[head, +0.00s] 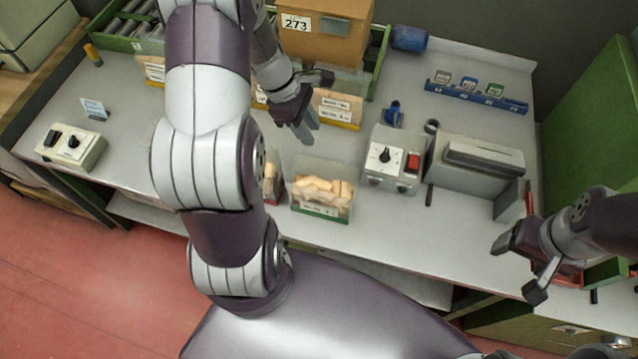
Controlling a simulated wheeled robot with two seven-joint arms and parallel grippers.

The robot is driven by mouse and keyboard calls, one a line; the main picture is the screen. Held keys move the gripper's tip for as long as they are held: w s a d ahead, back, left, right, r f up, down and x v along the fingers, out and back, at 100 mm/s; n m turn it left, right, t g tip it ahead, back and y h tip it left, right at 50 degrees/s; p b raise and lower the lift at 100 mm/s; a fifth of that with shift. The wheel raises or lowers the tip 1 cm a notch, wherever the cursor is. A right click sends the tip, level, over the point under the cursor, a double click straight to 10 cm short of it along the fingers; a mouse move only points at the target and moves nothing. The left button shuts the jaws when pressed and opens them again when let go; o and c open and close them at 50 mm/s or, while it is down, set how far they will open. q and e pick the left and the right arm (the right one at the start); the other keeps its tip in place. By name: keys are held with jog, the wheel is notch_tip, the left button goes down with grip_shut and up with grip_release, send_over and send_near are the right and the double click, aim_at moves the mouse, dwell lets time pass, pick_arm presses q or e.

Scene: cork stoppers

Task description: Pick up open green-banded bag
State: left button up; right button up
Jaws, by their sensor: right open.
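The open green-banded bag (322,190) stands on the grey bench near its front edge, in the middle of the head view. It is clear, filled with pale cork stoppers, and has a green band with a label low on its front. My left gripper (304,132) points down above the bench, behind the bag and apart from it. Its fingers look close together, and I cannot tell whether they are open or shut. My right gripper (516,270) is open and empty, far to the right near the bench's front edge.
A red-banded bag (272,188) stands left of the green-banded one, partly hidden by my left arm. A sealer box (393,160) with a red switch stands close on the right. Yellow-banded bags (338,108) and a cardboard box (322,38) are behind.

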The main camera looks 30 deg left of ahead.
aim_at(327, 164)
pick_arm(q)
jog(key=p+x, duration=0.1)
jog(key=x, duration=1.1)
jog(key=shift+s+d+f, duration=0.1)
jog(key=shift+s+f, duration=0.05)
jog(key=shift+f, duration=0.3)
jog(key=shift+f+b, duration=0.2)
jog(key=shift+b, duration=0.15)
grip_shut()
dwell(0.9)
